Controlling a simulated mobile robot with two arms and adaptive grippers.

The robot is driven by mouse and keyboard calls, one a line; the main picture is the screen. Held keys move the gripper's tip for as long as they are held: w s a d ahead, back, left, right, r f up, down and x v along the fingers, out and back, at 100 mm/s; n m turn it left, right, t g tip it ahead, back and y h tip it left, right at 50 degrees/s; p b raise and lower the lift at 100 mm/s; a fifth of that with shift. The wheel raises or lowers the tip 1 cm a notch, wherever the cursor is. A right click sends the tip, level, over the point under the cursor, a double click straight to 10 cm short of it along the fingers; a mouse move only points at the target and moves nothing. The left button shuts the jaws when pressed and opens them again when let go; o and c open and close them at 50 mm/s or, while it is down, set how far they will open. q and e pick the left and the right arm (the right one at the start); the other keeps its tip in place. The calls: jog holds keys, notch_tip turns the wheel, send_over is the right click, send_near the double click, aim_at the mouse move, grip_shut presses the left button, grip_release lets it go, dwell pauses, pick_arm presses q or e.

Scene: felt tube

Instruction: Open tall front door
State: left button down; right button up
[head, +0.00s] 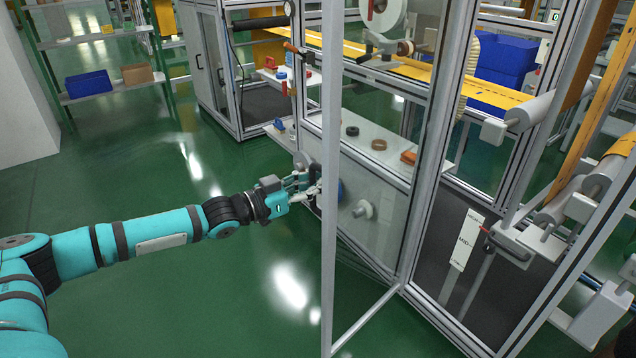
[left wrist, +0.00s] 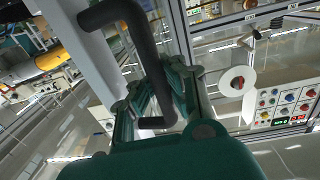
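The tall front door (head: 329,230) is a glass panel in a pale metal frame. It stands swung out from the machine enclosure, its free edge toward me and its hinge side at the enclosure post. My left gripper (head: 303,189) is at that free edge in the head view, partly hidden by the frame. In the left wrist view, a dark bent bar handle (left wrist: 140,45) passes between the two fingers of my left gripper (left wrist: 158,97), which look closed on it. My right gripper is not in view.
The enclosure holds a shelf (head: 375,150) with small parts, a large white roll (head: 384,14) and a yellow web. A green rack (head: 100,85) with a blue bin (head: 88,84) stands at back left. Green floor (head: 230,270) is clear left of the door.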

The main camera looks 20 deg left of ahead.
pick_arm(q)
jog(key=c, duration=2)
grip_release()
jog(key=shift+s+a+f, duration=0.1)
jog(key=shift+a+f, duration=0.15)
jog(key=shift+f, duration=0.2)
jog(key=o, duration=0.5)
jog(key=shift+s+a+r, duration=0.3)
jog(key=shift+s+a, duration=0.05)
jog(key=shift+c, duration=0.2)
jog(key=shift+o, duration=1.3)
jog(key=shift+w+d+r, duration=0.1)
jog(key=shift+w+d, duration=0.1)
jog(key=shift+d, duration=0.1)
jog(key=v, duration=1.2)
jog(key=shift+d, duration=0.1)
